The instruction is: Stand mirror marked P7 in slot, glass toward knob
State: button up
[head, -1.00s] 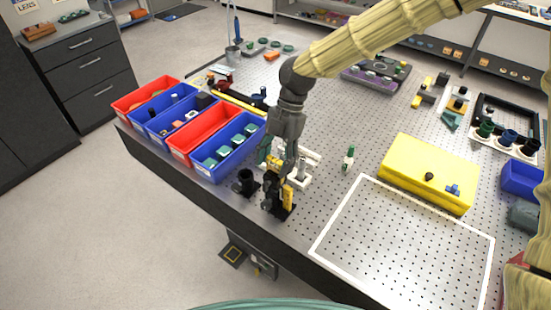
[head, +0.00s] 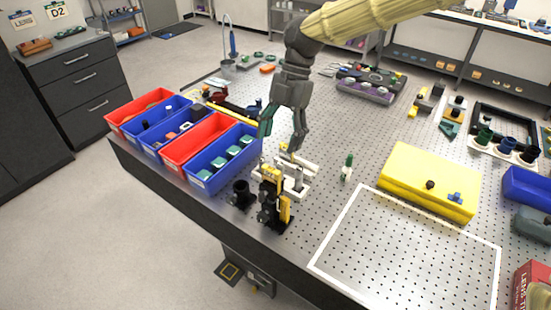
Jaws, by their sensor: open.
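My gripper (head: 282,142) is open above the bench, with its fingers spread and pointing down. A teal patch shows at its left finger; I cannot tell whether it is part of the finger. Below it is a white fixture (head: 296,184) with upright grey pieces. In front of that stands a black and yellow mount (head: 272,196), upright, with a black cylindrical part (head: 240,195) to its left. Several pale teal square pieces (head: 219,163) lie in the front blue bin. No P7 mark is readable, and I cannot tell which part is the slot or the knob.
Red and blue bins (head: 186,167) line the bench's left edge. A small green-topped piece (head: 346,167) stands right of the fixture. A yellow box (head: 428,180) lies further right. The white-outlined area (head: 400,246) of the perforated bench is empty.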

jog(key=v, duration=0.3)
jog(key=shift+b, duration=0.35)
